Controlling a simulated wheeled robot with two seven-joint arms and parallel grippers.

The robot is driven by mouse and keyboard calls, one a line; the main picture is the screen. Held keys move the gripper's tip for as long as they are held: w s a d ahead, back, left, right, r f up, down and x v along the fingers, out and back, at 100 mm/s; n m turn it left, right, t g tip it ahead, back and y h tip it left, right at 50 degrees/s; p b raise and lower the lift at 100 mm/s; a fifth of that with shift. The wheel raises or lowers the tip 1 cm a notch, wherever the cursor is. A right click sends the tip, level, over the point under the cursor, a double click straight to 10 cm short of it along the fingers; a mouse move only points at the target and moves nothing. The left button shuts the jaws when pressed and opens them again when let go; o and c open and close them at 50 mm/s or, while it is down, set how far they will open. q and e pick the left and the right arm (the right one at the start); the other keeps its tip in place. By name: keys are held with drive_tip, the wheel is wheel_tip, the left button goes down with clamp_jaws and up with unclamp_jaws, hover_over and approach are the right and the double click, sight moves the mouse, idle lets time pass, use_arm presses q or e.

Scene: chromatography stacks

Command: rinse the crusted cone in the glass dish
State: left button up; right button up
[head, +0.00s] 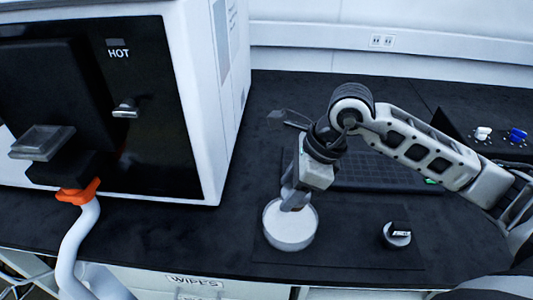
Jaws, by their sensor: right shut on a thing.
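The glass dish (290,238) is round and filled with something white, near the front of the bench. My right gripper (294,203) reaches down over its back rim, with the fingertips at or in the dish. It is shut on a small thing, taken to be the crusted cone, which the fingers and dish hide. I cannot make out any crust. My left gripper (43,143) is at the far left, in front of the instrument, well away from the dish. Its jaw gap does not show clearly.
A white and black instrument marked HOT (160,100) fills the left. A small container with a black top (397,236) stands right of the dish on a dark mat (345,248). Behind is a dark gridded rack (385,172). A case with white and blue items (500,137) is at right.

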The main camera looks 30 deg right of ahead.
drive_tip(key=shift+w, duration=0.35)
drive_tip(key=shift+f, duration=0.1)
drive_tip(key=shift+s+f+b, duration=0.25)
drive_tip(key=shift+f+b, duration=0.25)
drive_tip(key=shift+f, duration=0.4)
drive_tip(key=shift+f+b, duration=0.6)
drive_tip(key=shift+f, duration=0.1)
wheel_tip(320, 180, down, 3)
drive_tip(key=b, duration=0.2)
drive_tip(key=shift+r+b, duration=0.1)
drive_tip(key=shift+b, duration=0.2)
drive_tip(key=shift+f+b, duration=0.8)
use_arm(q)
drive_tip(key=f, duration=0.2)
drive_tip(key=shift+d+f+n+t+h+b, duration=0.3)
drive_tip(key=shift+d+f+h+b, duration=0.05)
drive_tip(key=shift+d+f+h, duration=0.05)
use_arm(e)
drive_tip(key=shift+f, duration=0.3)
